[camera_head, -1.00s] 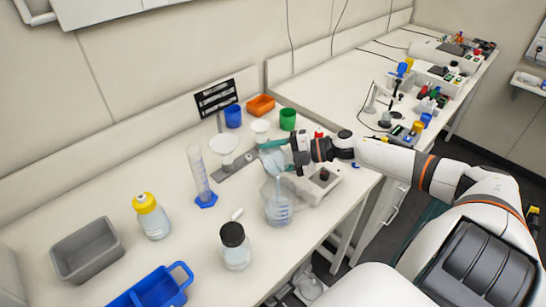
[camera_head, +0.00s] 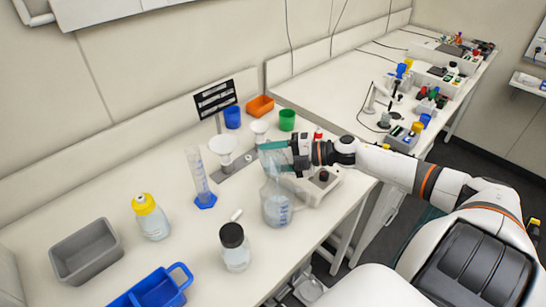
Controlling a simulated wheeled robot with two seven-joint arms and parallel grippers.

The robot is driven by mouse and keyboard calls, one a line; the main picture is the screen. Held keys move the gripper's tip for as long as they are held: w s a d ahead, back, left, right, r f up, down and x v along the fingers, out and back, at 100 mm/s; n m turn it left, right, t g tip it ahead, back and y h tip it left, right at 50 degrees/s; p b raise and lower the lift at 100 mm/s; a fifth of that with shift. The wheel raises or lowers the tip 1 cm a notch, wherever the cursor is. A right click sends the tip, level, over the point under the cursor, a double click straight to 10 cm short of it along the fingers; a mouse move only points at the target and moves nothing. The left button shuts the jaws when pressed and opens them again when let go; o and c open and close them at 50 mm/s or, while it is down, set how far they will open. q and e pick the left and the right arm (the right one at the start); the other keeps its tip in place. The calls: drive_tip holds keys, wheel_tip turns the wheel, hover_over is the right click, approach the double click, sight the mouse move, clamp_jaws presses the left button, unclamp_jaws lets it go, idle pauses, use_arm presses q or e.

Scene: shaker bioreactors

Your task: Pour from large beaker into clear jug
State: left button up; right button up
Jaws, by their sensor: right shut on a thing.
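My right gripper (camera_head: 279,157) comes in from the right and is shut on the large beaker (camera_head: 270,158), a see-through vessel held between its teal fingers. The beaker is above the clear jug and overlaps it in the picture; its exact tilt is hard to tell. The clear jug (camera_head: 277,209) stands on the bench with pale blue liquid in it. No liquid stream shows clearly between them. The left gripper is not in view.
A black-capped jar (camera_head: 234,248) stands beside the jug. A measuring cylinder (camera_head: 200,177), a funnel (camera_head: 223,147) on a stand and a white device (camera_head: 322,184) are close by. A yellow-capped bottle (camera_head: 151,217), grey bin (camera_head: 87,252) and blue tray (camera_head: 155,291) are at left.

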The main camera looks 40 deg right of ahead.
idle(0.3)
drive_tip(key=shift+s+a+r+n+t+b, duration=0.15)
drive_tip(key=shift+n+t+b, duration=0.1)
drive_tip(key=shift+n, duration=0.2)
drive_tip(key=shift+s+n+t+b, duration=0.15)
drive_tip(key=shift+n+t, duration=0.1)
drive_tip(key=shift+n, duration=0.2)
drive_tip(key=shift+r, duration=0.1)
drive_tip(key=shift+s+a+n, duration=0.1)
drive_tip(key=shift+s+n, duration=0.1)
drive_tip(key=shift+n, duration=0.3)
drive_tip(key=shift+s+r+n+t+b, duration=0.1)
drive_tip(key=shift+r+n+t+b, duration=0.15)
drive_tip(key=shift+n+t+b, duration=0.2)
drive_tip(key=shift+r+y, duration=0.1)
drive_tip(key=shift+y, duration=0.2)
idle(0.7)
